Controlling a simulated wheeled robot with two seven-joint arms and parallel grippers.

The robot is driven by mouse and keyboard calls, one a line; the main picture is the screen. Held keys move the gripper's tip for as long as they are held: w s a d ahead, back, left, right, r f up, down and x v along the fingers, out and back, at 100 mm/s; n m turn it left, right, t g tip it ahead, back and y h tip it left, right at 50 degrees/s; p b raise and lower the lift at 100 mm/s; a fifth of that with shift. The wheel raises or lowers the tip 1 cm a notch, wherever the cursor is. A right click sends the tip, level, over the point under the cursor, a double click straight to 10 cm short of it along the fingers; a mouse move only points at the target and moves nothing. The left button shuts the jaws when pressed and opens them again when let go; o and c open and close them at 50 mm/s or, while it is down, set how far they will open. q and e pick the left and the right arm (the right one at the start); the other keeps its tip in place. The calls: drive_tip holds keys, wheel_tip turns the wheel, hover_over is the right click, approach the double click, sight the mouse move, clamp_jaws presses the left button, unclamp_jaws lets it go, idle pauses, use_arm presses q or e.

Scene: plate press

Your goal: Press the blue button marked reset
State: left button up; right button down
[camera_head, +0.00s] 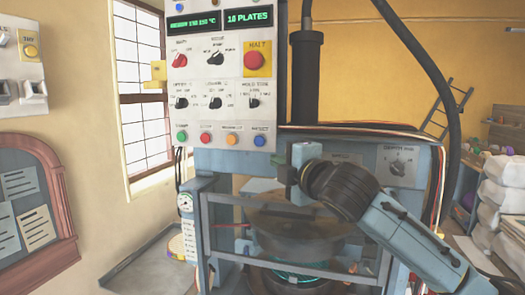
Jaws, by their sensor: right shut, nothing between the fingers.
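A blue button (259,141) is at the right end of the bottom row on the white control panel (222,112). The small label above it appears to read reset. Orange (231,139), red (206,138) and green (182,136) buttons sit to its left in the same row. My right gripper (286,174) is shut and empty, in front of the press, below and slightly right of the blue button. It shows apart from the button in the picture; the distance in depth is hard to tell. My left gripper is not in view.
A large red halt button (254,61) and several knobs are higher on the panel. Below stands the press with a barred guard (290,200) across its front. A black hose (420,50) hangs at right. White sacks (502,195) are stacked at the far right.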

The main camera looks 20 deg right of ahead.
idle(0.3)
drive_tip(key=p, duration=0.2)
approach(260, 141)
drive_tip(key=w+a+f, duration=0.2)
drive_tip(key=a, duration=0.2)
drive_tip(key=shift+w+d+r+p, duration=0.1)
drive_tip(key=shift+w+d, duration=0.2)
drive_tip(key=shift+w, duration=0.45)
drive_tip(key=shift+w+d+p, duration=0.15)
drive_tip(key=shift+w+d, duration=0.1)
drive_tip(key=shift+w, duration=0.45)
drive_tip(key=shift+w+d+r+p, duration=0.1)
drive_tip(key=shift+w+d, duration=0.2)
drive_tip(key=shift+w, duration=0.45)
